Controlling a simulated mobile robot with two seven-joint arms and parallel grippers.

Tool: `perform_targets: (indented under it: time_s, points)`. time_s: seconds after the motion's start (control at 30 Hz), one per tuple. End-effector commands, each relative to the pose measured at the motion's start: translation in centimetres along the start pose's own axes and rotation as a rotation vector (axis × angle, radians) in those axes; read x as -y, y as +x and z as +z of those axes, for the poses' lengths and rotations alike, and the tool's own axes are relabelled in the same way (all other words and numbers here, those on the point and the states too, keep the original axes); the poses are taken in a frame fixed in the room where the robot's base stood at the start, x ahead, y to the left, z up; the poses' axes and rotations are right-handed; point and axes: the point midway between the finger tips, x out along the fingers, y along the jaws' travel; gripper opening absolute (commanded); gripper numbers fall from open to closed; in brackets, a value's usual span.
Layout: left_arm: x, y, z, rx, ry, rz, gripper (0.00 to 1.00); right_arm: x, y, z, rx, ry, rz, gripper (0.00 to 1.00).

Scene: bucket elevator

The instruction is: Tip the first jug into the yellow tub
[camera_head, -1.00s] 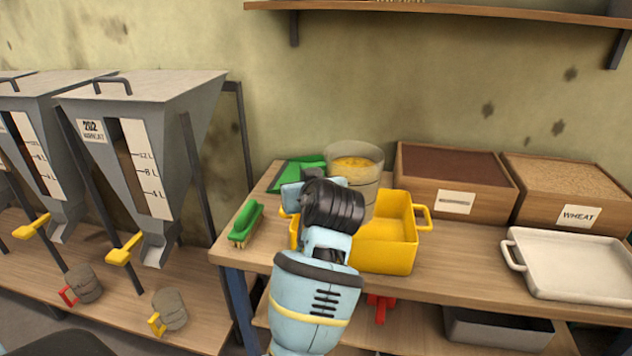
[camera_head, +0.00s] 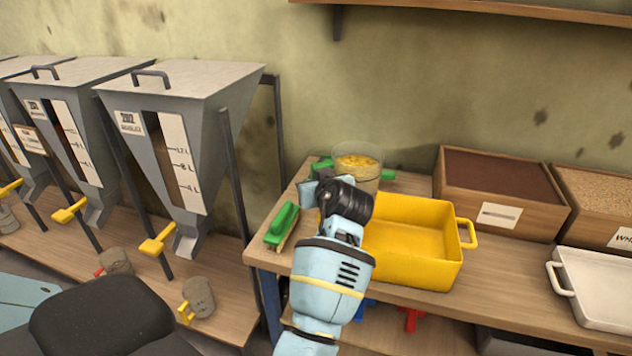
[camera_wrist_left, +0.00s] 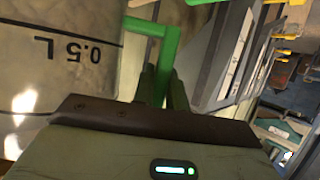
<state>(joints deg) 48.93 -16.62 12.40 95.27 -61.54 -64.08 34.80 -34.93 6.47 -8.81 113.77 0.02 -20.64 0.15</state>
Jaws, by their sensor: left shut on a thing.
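The yellow tub (camera_head: 415,240) stands on the wooden bench in the head view, and I see no grain on the visible part of its inside. A clear jug (camera_head: 358,166) with yellow grain in it is upright behind the tub's left part; my arm hides its lower side. In the left wrist view, my left gripper (camera_wrist_left: 163,88) is shut on the green handle (camera_wrist_left: 163,50) of the clear jug (camera_wrist_left: 65,55), whose wall reads 0.5 L. In the head view the fingertips are hidden behind my wrist. My right gripper is not in view.
A green brush (camera_head: 282,226) lies left of my wrist. A box of dark brown grain (camera_head: 500,190), a wheat box (camera_head: 600,210) and a white tray (camera_head: 600,285) stand to the right. Grey hoppers (camera_head: 185,120) stand at the left, with cups (camera_head: 200,298) below. A shelf (camera_head: 480,10) hangs above.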

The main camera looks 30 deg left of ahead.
Motion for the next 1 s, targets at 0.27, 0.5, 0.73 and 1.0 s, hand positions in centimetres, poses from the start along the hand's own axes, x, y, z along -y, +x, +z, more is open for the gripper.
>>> perform_targets:
  time_s: [0.27,0.5,0.73,1.0]
  points:
    - [0.0,-0.4,-1.1,-0.058,0.041,-0.016,0.00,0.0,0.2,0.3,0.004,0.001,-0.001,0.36]
    - [0.0,-0.9,-2.3,-0.138,0.114,-0.045,0.00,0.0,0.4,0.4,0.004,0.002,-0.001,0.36]
    - [-0.1,-1.4,-3.4,-0.222,0.193,-0.078,0.00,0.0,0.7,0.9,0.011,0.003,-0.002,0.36]
    - [-0.5,-2.3,-4.5,-0.335,0.298,-0.120,0.00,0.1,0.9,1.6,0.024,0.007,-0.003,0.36]
